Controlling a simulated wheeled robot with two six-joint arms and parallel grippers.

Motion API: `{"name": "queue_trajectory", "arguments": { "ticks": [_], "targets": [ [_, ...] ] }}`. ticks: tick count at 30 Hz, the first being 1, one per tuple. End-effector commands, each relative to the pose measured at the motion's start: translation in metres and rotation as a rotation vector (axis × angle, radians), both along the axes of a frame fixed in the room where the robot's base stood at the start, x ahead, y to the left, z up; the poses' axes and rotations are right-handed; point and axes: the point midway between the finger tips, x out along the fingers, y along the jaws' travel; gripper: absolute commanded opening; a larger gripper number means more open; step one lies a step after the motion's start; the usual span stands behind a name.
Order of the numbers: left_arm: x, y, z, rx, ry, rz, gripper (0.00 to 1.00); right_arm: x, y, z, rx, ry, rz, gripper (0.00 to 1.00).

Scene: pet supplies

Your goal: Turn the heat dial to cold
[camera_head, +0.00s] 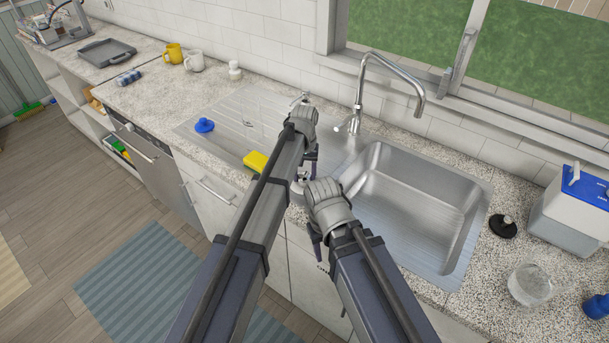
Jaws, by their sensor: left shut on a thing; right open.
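I cannot make out a clearly marked heat dial. A tall curved metal tap (392,72) stands behind the sink, with a small side handle (346,126) at its base. My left gripper (311,168) is over the drainboard's right part, left of the sink bowl. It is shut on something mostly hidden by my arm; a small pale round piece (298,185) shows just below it. A small metal piece (299,99) shows just behind my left wrist. My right gripper (318,240) is open at the counter's front edge, lower and nearer; its fingers are partly hidden.
The steel sink (412,205) is empty. A yellow sponge (256,161) and a blue knobbed item (205,125) lie on the left. A black stopper (503,226), a glass bowl (530,285) and a white-blue container (567,215) stand on the right. Mugs (174,53) are at the back left.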

Motion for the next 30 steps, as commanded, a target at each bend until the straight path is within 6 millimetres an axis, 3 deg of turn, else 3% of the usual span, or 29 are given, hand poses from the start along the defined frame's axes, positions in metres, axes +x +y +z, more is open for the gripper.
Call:
{"name": "queue_trajectory", "arguments": {
  "ticks": [18, 30],
  "targets": [
    [-0.0017, 0.0004, -0.0005, 0.0, 0.003, 0.55, 0.0, 0.0, 0.0, -0.0005, 0.0, 0.0, 0.0, 0.5],
    [-0.002, 0.0004, -0.0005, 0.001, 0.004, 0.749, 0.0, 0.0, 0.0, -0.0005, 0.0, 0.0, 0.0, 0.5]
  ]
}}
